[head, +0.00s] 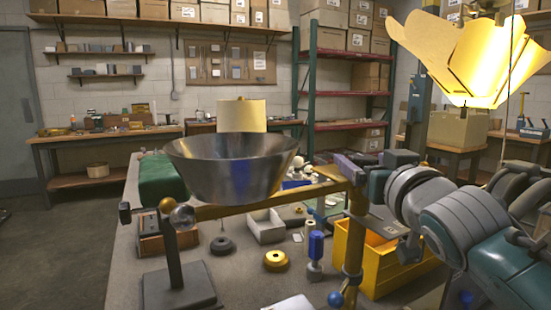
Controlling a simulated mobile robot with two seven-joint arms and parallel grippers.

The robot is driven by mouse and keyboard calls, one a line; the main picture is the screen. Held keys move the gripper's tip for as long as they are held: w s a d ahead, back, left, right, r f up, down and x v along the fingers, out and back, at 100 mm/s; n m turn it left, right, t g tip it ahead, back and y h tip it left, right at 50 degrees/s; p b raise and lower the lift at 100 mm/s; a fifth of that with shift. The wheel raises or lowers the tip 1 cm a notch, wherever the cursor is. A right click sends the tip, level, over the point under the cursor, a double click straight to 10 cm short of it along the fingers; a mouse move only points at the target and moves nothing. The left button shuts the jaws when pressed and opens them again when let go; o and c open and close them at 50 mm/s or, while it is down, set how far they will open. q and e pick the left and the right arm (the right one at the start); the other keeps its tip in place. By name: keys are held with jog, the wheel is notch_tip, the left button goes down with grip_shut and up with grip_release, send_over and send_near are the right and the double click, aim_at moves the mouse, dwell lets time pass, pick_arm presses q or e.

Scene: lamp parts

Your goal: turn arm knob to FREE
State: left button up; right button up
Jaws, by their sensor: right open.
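A lamp stands on the grey bench, with a wide metal shade (235,168), a brass-coloured arm (270,203) and a brass upright post (355,238). A blue ball knob (335,299) is low by the post. I cannot tell which is the arm knob, and no FREE mark is legible. My right gripper (352,168) is open near the post's top, right of the shade; contact is unclear. My left gripper is out of view.
A yellow bin (385,255) stands right of the post, beneath my right arm. A blue-topped bottle-like part (316,250), a brass ring part (276,260), a dark ring (222,246) and a grey tray (265,227) lie on the bench. A lit paper-like shade (475,55) hangs upper right.

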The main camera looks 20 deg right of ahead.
jog(key=shift+w+d, duration=0.15)
jog(key=shift+w, duration=0.15)
jog(key=shift+c, duration=0.3)
grip_shut()
dwell(0.3)
